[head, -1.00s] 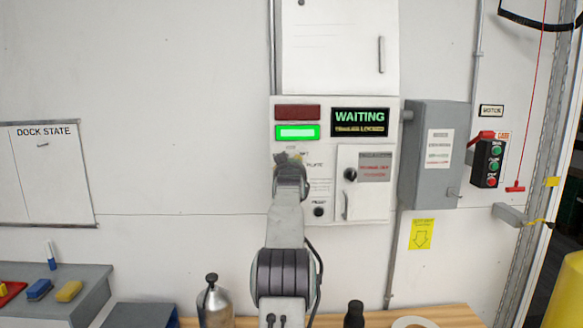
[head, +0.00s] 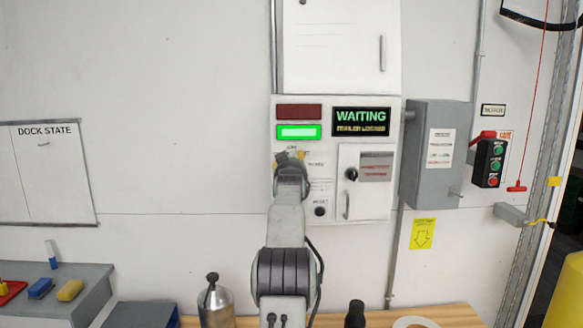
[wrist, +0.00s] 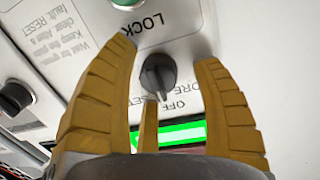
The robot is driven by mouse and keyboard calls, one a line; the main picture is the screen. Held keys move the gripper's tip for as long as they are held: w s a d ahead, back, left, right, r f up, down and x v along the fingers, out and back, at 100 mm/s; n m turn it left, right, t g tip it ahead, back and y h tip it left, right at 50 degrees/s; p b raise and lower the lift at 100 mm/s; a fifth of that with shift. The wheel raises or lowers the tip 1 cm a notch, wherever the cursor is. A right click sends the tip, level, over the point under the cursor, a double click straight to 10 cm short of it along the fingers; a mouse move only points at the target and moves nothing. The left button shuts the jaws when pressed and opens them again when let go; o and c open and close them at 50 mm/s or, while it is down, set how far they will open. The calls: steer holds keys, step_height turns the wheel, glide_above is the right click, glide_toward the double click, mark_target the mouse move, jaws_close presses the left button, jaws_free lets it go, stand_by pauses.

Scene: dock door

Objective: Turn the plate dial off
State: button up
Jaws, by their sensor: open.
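A black dial (wrist: 158,75) on the control panel shows in the wrist view, where the panel appears upside down. The lettering LOCK is above it, and OFF and a partly covered word ending in ORE are below it. Contact with the dial cannot be told. In the head view my gripper (head: 289,156) is in front of the panel below the green light, hiding the dial.
The panel (head: 332,212) carries a lit green bar (head: 298,132), a dark red bar (head: 298,111) and a WAITING display (head: 361,121). A small door with a black knob (head: 351,174) is to the right, beside a grey box (head: 434,155). A bottle (head: 215,304) stands below.

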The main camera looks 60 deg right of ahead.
steer(key=v, duration=1.2)
stand_by(0.5)
stand_by(0.4)
